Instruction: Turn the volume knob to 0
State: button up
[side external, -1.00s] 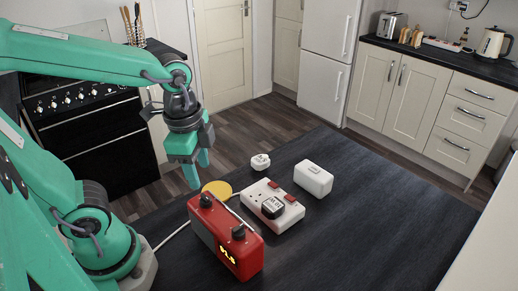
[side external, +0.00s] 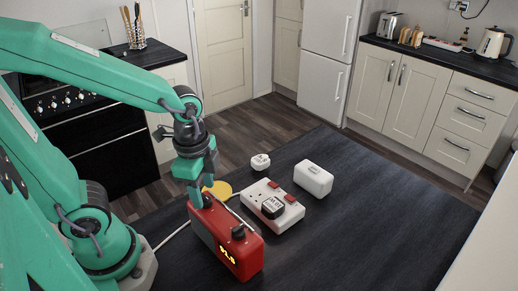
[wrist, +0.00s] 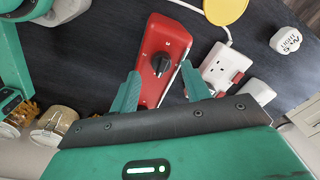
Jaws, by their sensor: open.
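A red radio (side external: 228,238) stands on the dark worktop, with lit yellow digits on its front. The left knob (side external: 208,201) is partly hidden by my fingers there. My gripper (side external: 204,192) is open, pointing down just above that left knob. In the wrist view, a black knob (wrist: 160,64) with small white marks around it lies between my open fingertips (wrist: 160,70), one on each side; no contact can be made out. The marks are too small to read.
A white power strip (side external: 256,198) with red switches and a dark plug block stands right of the radio. A yellow disc (side external: 222,188), a white plug (side external: 260,162) and a white box (side external: 313,179) lie behind. The worktop at right is clear.

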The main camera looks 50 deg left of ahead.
jog(key=shift+w+f, duration=0.1)
jog(key=shift+f, duration=1.05)
jog(key=c, duration=1)
